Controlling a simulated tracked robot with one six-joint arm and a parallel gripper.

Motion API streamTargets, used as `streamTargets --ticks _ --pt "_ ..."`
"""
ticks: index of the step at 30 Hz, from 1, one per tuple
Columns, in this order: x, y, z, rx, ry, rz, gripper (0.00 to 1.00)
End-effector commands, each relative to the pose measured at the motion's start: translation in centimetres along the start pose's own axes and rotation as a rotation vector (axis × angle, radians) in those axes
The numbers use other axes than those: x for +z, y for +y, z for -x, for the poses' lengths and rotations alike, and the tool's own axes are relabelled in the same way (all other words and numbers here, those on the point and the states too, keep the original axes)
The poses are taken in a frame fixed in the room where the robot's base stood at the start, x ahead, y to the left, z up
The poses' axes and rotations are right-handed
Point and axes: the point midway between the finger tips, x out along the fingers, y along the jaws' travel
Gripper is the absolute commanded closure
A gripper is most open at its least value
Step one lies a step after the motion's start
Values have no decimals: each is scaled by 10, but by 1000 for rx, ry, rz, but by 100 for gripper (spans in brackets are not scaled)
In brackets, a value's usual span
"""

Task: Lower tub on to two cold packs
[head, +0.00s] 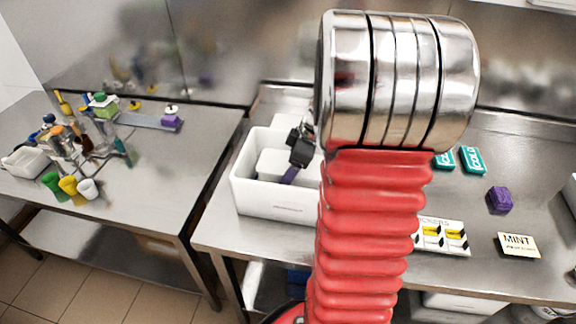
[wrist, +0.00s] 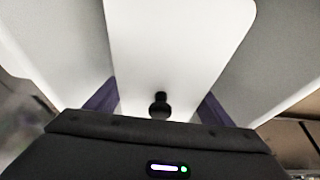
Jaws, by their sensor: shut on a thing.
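A white tub (head: 277,163) is inside a white open-topped box (head: 275,208) on the bench, left of my red arm. My gripper (head: 291,175) reaches into the box with its purple fingers. In the wrist view, the fingers stand on either side of the tub (wrist: 180,45), shut on it, with a small black knob in front. Two teal packs lettered like "COLD" lie on the bench right of my arm, the left one (head: 444,160) partly hidden and the right one (head: 472,160) clear. The box floor under the tub is hidden, so I cannot tell what lies there.
A purple block (head: 499,200), a MINT card (head: 518,245) and a white holder with yellow pieces (head: 442,236) are on the right of the bench. The left table (head: 150,180) carries bottles, cups and a white tray. A gap separates the tables.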

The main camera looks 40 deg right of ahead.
Motion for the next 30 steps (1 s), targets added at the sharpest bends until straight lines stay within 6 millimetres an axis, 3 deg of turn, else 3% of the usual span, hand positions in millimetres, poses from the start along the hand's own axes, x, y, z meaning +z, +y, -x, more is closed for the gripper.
streamTargets --ticks 30 --pt "3 0 -9 2 1 2 68"
